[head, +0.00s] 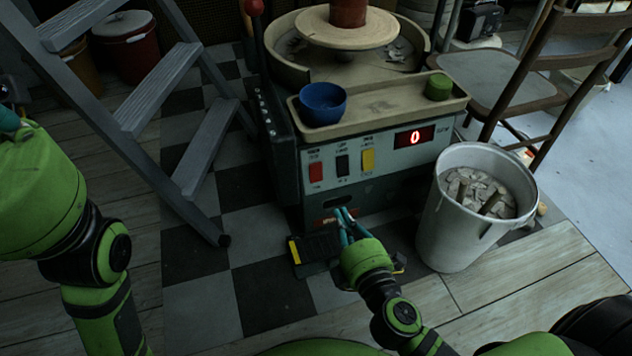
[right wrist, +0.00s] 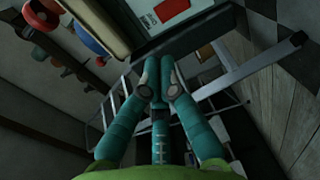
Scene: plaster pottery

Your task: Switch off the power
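The pottery wheel machine has a grey front panel (head: 385,180) with a red switch (head: 316,172), a black switch (head: 342,165) and a yellow switch (head: 368,160). A display (head: 414,136) there glows red with a 0. My right gripper (head: 344,214) is low in front of the panel, below the switches. In the right wrist view its teal fingers (right wrist: 160,78) come together with nothing seen between them.
A black foot pedal (head: 313,249) lies on the floor beside my right gripper. A white bucket (head: 455,222) of clay scraps stands right of the machine. A blue bowl (head: 322,103) sits on the tray. A stepladder (head: 165,95) stands left; a chair (head: 540,75) stands right.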

